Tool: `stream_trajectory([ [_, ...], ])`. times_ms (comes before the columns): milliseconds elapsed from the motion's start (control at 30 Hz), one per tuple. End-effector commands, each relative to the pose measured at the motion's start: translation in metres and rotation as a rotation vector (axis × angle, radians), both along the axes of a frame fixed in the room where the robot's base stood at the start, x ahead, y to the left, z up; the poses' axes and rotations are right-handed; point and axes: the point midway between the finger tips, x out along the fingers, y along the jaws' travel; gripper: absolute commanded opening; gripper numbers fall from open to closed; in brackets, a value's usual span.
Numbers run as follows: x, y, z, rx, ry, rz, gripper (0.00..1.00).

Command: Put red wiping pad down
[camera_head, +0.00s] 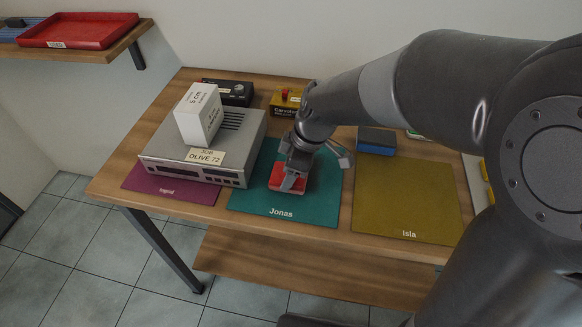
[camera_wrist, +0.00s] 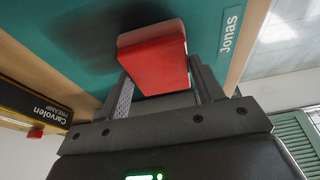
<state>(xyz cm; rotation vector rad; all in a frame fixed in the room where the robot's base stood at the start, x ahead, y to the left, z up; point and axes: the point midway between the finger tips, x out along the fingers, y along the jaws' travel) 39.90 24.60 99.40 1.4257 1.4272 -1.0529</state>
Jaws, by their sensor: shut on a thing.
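The red wiping pad (camera_head: 288,178) is at the teal mat (camera_head: 316,205) labelled Jonas, near the mat's middle. My gripper (camera_head: 291,182) is over that mat and shut on the pad. In the wrist view the red pad (camera_wrist: 155,55) sits between the two fingers of my gripper (camera_wrist: 160,88), with the teal mat (camera_wrist: 85,35) beyond it. I cannot tell whether the pad touches the mat.
A grey hi-fi unit (camera_head: 165,143) carrying a white box (camera_head: 198,115) stands left of my gripper, partly on a purple mat (camera_head: 150,185). A blue block (camera_head: 377,141) lies behind the olive mat (camera_head: 405,200). A yellow-black Carvolen box (camera_head: 284,101) stands behind. A shelf holds a red tray (camera_head: 80,30).

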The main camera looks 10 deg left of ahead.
Motion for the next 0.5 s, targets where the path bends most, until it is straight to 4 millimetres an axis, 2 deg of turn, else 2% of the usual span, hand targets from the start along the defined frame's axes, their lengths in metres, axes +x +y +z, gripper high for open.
stream_trajectory([
  [300, 0.0002, -0.0002, -0.0026, 0.000, -0.001, -0.001, 0.38],
  [333, 0.0003, -0.0001, -0.0030, 0.000, -0.001, 0.000, 0.62],
  [500, 0.0003, -0.0001, -0.0024, 0.000, -0.001, 0.000, 0.76],
])
